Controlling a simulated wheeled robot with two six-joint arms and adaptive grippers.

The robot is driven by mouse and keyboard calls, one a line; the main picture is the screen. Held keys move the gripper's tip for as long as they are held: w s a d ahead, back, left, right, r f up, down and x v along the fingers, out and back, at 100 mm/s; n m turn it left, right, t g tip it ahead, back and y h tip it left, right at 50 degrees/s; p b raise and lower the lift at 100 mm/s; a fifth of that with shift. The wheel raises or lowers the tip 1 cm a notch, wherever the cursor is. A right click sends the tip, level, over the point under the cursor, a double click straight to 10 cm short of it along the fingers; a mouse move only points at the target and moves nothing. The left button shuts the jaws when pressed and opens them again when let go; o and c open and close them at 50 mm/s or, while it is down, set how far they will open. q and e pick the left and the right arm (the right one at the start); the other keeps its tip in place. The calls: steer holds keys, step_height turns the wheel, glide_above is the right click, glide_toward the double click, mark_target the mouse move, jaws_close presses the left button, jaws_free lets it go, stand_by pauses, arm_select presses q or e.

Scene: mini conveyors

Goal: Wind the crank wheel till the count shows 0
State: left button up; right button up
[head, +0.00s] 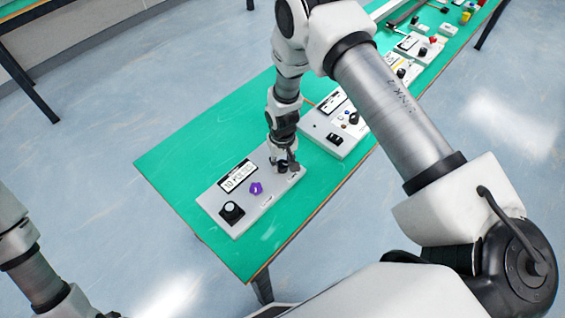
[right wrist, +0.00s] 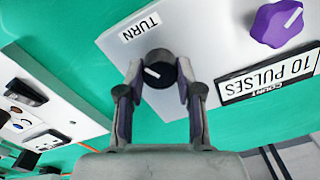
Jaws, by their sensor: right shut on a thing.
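A grey control box (head: 262,208) lies on the green table. In the right wrist view, a black round crank wheel (right wrist: 158,70) with a white pointer line sits beside a label reading TURN (right wrist: 140,27). My right gripper (right wrist: 158,88) is shut on this wheel, with one finger on each side of it. In the head view my right gripper (head: 284,168) covers the wheel at the box's far right end. The count display (head: 238,176) reads 10 PULSES in the right wrist view (right wrist: 268,77). My left gripper is not in view; only part of my left arm shows.
On the same box are a purple knob (head: 256,188) and a black knob (head: 231,211) at the near left end. A second control box (head: 335,135) stands close on the right, with more devices beyond. The table's left part (head: 180,160) is bare.

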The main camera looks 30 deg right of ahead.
steer(key=n+b, duration=0.1)
steer(key=n, duration=0.3)
steer(key=shift+f+b, duration=0.15)
steer(key=shift+b, duration=0.2)
steer(key=n+b, duration=0.1)
steer(key=n, duration=0.3)
steer(key=shift+n, duration=0.4)
steer(key=o, duration=0.9)
steer(key=shift+c, duration=0.2)
steer(key=o, duration=0.3)
steer(key=shift+w+a, duration=0.15)
